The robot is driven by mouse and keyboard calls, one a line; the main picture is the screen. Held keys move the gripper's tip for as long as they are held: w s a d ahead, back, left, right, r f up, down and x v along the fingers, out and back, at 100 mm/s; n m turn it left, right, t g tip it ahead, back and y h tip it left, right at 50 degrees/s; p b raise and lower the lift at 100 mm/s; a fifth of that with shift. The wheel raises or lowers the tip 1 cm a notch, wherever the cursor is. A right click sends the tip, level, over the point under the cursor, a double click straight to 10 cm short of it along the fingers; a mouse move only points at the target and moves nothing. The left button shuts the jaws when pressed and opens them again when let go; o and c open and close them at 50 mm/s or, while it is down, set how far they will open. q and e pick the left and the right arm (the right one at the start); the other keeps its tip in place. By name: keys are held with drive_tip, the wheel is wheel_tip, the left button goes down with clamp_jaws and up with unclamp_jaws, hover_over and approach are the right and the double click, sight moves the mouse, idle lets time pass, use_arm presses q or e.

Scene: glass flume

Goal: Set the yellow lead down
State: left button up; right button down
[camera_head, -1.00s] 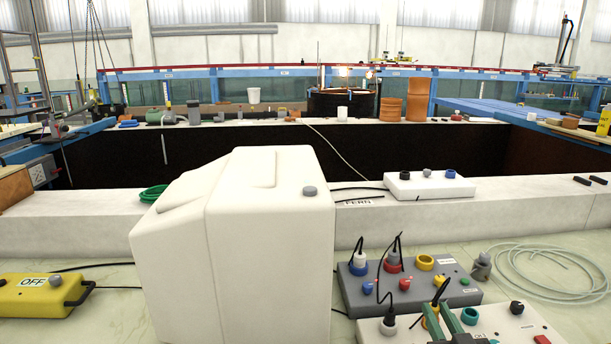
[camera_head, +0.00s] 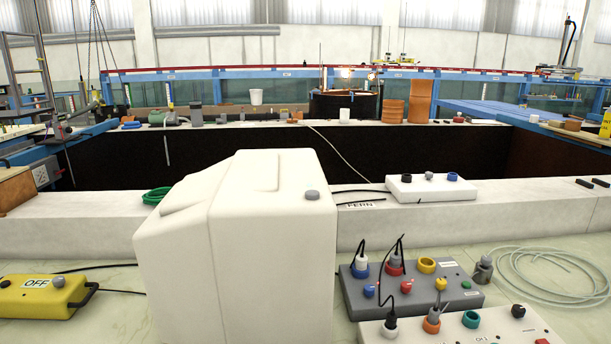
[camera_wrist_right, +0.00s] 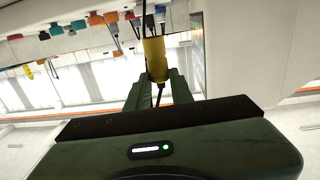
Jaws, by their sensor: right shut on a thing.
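In the right wrist view my right gripper (camera_wrist_right: 157,92), with dark green fingers, is shut on the yellow lead (camera_wrist_right: 155,60). Its yellow cylindrical body is between the fingers, and a dark cable runs up from it. The gripper is out of the head view, and so is the held yellow body. My left gripper is in no view.
In the head view a grey box (camera_head: 403,304) with coloured sockets and plugged leads stands behind a white panel (camera_head: 470,338). A large white tank (camera_head: 262,250) fills the centre. A yellow OFF box (camera_head: 22,301) lies left and a clear hose coil (camera_head: 550,275) right.

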idle(0.5)
drive_tip(key=w+d, duration=0.4)
drive_tip(key=w, duration=0.4)
drive_tip(key=w+d, duration=0.4)
drive_tip(key=w, duration=0.4)
drive_tip(key=w+d+r+m+h+b, duration=0.1)
drive_tip(key=w+d+r+h, duration=0.1)
drive_tip(key=w+d+r, duration=1.1)
drive_tip(key=shift+w+d+r+m+h, duration=0.25)
drive_tip(key=shift+d+r, duration=0.35)
drive_tip(key=shift+d, duration=0.6)
drive_tip(key=shift+s, duration=0.1)
